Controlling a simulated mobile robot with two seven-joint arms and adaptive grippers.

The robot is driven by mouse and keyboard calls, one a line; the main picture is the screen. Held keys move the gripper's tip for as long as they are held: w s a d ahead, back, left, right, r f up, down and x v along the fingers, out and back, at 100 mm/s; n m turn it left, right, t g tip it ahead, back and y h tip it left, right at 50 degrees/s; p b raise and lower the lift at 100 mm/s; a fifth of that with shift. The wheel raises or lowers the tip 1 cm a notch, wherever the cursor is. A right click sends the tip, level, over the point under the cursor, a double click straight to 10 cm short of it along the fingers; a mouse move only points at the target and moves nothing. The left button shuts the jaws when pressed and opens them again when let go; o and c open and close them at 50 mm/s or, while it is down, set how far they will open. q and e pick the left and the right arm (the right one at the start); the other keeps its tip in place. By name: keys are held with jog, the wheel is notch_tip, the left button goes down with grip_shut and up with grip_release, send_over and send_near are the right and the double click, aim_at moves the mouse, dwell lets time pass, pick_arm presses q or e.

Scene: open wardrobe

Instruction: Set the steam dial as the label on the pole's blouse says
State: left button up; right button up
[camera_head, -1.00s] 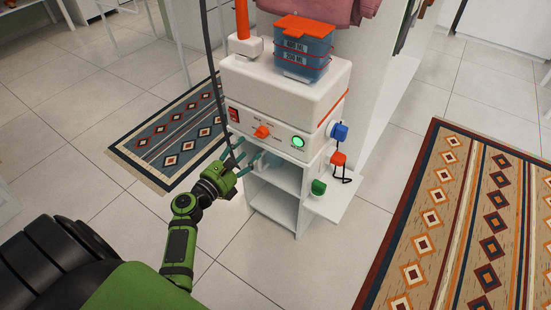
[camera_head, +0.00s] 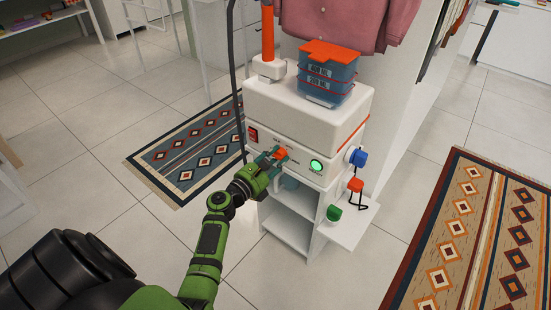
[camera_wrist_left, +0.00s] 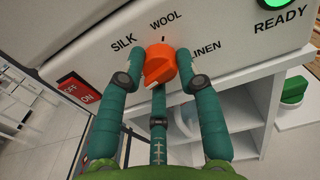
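The orange steam dial (camera_head: 281,153) is on the front of the white steamer (camera_head: 262,101). In the left wrist view the dial (camera_wrist_left: 160,63) sits below the words SILK, WOOL and LINEN, with a tick under WOOL; I cannot tell its exact setting. My left gripper (camera_head: 273,160) is at the dial. In the wrist view its teal fingers (camera_wrist_left: 160,75) lie left, right and below the dial, close against it; whether they grip it is unclear. A pink blouse (camera_head: 345,18) hangs behind, cut off at the top; no label on it shows. My right gripper is out of view.
The panel has a red switch (camera_head: 253,134) and a lit green READY light (camera_head: 316,166). A blue tank (camera_head: 328,78) stands on top. A blue knob (camera_head: 357,157) and a small side shelf (camera_head: 348,226) are at the right. A dark hose (camera_head: 233,70) hangs left of the steamer.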

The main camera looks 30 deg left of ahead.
pick_arm(q)
jog(key=shift+c, duration=0.8)
